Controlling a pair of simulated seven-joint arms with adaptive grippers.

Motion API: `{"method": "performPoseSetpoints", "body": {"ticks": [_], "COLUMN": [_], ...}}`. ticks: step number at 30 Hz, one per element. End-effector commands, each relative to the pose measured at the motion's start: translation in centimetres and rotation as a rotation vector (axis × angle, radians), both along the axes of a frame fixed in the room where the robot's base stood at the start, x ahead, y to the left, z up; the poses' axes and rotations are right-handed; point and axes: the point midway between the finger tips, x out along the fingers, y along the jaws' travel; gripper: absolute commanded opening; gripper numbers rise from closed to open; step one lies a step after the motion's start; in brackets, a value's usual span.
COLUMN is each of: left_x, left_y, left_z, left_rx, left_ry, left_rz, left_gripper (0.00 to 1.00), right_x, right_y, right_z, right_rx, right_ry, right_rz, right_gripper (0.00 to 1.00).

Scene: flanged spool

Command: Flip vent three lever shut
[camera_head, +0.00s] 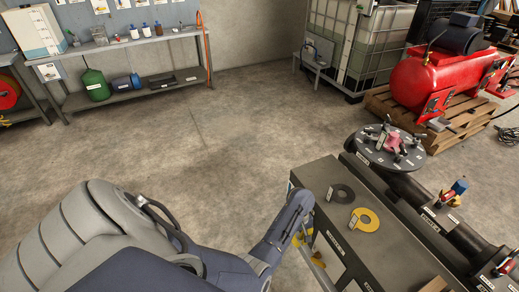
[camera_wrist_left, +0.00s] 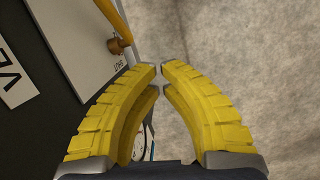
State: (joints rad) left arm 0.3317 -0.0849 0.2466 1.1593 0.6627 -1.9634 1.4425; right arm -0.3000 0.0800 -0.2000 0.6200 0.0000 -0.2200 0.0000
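In the left wrist view a yellow lever bar (camera_wrist_left: 113,17) runs down from the top edge to a brass-coloured pivot or knob (camera_wrist_left: 119,46). It lies beside a pale plate (camera_wrist_left: 70,35) on a dark panel. A small label (camera_wrist_left: 118,67) sits just below the knob. My left gripper (camera_wrist_left: 160,67) has yellow ribbed fingers, tips almost together with a thin gap and nothing between them. The tips are below and right of the knob, apart from it in the picture. In the head view the left gripper (camera_head: 303,238) is at the box's near left side, partly hidden by my arm.
A dark box (camera_head: 378,240) carries a black ring (camera_head: 342,193) and a yellow ring (camera_head: 366,219). A dark pipe with a round flange (camera_head: 375,152) runs behind it. The floor left of the box is clear. A shelf bench (camera_head: 130,42) and red compressor (camera_head: 420,82) stand farther off.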

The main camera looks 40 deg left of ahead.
Motion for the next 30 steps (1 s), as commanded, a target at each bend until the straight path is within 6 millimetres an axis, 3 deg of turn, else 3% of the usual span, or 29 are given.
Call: {"method": "performPoseSetpoints", "body": {"ticks": [30], "left_x": [-10.6], "left_y": [0.3], "left_z": [-13.4], "left_rx": [0.071], "left_ry": [-0.073], "left_rz": [-0.267], "left_gripper": [0.00], "right_x": [0.0], "right_y": [0.0], "right_z": [0.0], "right_rx": [0.000], "right_ry": [0.000], "right_rz": [0.000], "right_gripper": [0.31]}}
